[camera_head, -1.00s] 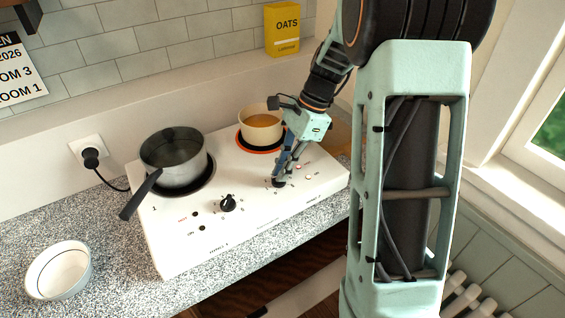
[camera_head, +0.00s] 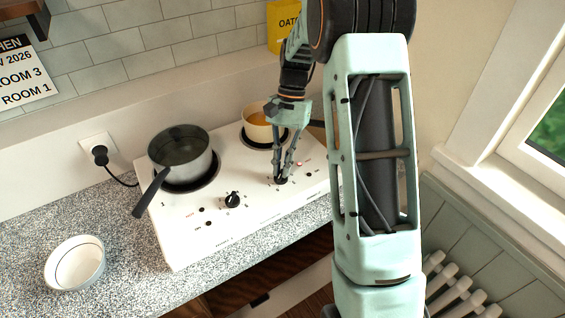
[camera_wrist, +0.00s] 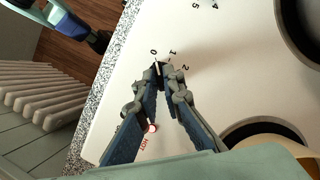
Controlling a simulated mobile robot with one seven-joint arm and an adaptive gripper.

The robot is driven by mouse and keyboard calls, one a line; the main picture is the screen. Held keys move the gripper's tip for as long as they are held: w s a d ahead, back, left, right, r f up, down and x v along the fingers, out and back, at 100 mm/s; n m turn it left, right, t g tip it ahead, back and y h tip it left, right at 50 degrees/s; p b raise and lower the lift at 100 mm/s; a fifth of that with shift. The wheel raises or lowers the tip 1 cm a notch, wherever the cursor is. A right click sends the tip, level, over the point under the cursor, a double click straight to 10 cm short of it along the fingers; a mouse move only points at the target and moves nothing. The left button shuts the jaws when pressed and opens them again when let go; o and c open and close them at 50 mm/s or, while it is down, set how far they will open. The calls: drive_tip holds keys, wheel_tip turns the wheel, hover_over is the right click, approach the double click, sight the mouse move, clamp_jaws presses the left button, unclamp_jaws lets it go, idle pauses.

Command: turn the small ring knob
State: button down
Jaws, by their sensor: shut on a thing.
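The small ring knob (camera_head: 280,181) is the dark right-hand knob on the front of the white two-plate cooker (camera_head: 215,225). My gripper (camera_head: 281,177) reaches down to it, fingers shut on it. In the wrist view the fingertips (camera_wrist: 160,79) close around the black knob (camera_wrist: 157,70), hiding much of it. A pale pointer line on the knob faces close to the printed 0. The numbers 1 and 2 show beside it. The small right hotplate (camera_head: 247,140) looks dark under a cream pot (camera_head: 256,129) of orange liquid. A red light (camera_wrist: 151,128) shows near the gripper.
The larger black knob (camera_head: 232,199) stands to the left. A dark saucepan (camera_head: 181,158) sits on the left plate, its handle (camera_head: 151,193) jutting over the front left. A white bowl (camera_head: 75,262) stands on the speckled counter (camera_head: 135,262). A plug (camera_head: 101,154) and cable are at the wall.

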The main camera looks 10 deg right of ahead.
drive_tip(key=shift+n, duration=0.6)
drive_tip(key=c, duration=2.1)
unclamp_jaws()
drive_tip(key=shift+w, duration=0.1)
drive_tip(key=v, duration=1.2)
drive_tip(key=shift+a, duration=0.2)
drive_tip(key=shift+h, duration=0.3)
